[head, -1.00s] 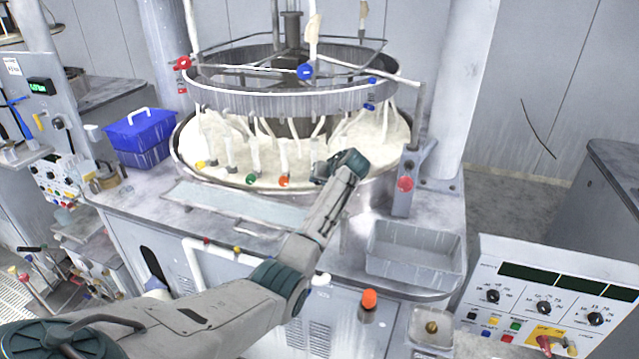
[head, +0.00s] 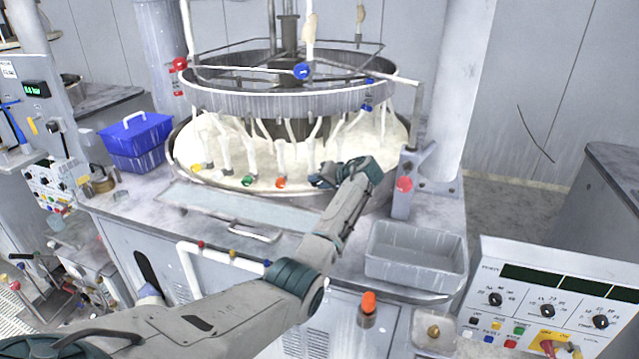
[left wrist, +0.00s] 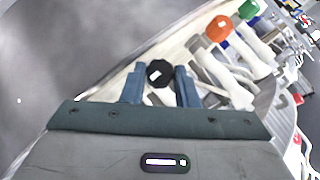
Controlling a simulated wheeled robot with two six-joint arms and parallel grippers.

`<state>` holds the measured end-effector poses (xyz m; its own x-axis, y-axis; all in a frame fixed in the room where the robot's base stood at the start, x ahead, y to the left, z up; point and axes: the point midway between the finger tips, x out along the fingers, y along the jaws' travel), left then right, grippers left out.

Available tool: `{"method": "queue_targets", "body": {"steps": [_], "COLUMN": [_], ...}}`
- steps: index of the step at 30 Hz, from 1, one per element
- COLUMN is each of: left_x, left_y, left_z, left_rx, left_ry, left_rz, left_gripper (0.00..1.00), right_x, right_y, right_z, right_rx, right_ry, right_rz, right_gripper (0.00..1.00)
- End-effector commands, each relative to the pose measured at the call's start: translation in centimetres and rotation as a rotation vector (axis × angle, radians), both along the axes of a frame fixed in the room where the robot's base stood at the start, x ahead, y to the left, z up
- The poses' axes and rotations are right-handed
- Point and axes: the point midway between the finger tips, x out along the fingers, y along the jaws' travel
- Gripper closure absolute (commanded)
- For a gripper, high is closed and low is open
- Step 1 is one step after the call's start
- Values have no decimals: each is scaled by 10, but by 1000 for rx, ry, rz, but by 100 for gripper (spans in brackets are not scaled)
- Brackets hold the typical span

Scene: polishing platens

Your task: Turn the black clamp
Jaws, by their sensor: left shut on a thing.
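The black clamp (left wrist: 160,73) shows in the left wrist view as a dark, many-sided knob with a small white mark. It sits between the two blue fingers of my left gripper (left wrist: 160,86), which is shut on it. In the head view my left gripper (head: 322,180) is at the front right rim of the round platen basin (head: 235,186). There the fingers and wrist hide the clamp. An orange clamp (head: 281,183) and a green clamp (head: 247,181) stand to the left of it along the rim. My right gripper is not in view.
A metal ring (head: 290,101) with white hoses hangs above the basin. A post with a red button (head: 404,184) stands close to the right of my wrist. A grey tray (head: 415,268) lies at the front right, and a blue crate (head: 137,140) at the left.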

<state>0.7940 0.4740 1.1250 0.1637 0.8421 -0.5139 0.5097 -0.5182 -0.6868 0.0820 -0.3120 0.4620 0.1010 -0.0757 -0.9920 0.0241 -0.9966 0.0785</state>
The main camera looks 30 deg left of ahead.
Motion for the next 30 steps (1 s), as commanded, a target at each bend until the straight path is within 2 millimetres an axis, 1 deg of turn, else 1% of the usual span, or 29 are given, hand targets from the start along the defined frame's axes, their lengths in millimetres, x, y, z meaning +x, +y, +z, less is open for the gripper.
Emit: {"method": "queue_targets", "body": {"steps": [4,5,6,14,17,20,27,30], "left_x": [0,0,0,0,0,-2,-10,-13], "left_y": [-1,-1,-1,-1,-5,-16,-58,-73], "left_z": [-1,-1,-1,0,1,6,29,39], "left_rx": [-2,-2,-2,-2,-1,-2,-2,-3], "left_ry": [1,1,1,0,-2,-5,-4,-3], "left_rz": [-1,-1,-1,-1,-1,-3,-3,-2], "left_gripper": [96,69,64,64,64,64,64,64], "right_x": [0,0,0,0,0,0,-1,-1], "right_y": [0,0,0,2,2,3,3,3], "right_z": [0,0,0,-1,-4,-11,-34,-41], "right_rx": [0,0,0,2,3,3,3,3], "right_ry": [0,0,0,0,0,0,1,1], "right_rz": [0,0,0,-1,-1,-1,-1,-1], "right_gripper": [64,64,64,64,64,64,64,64]}}
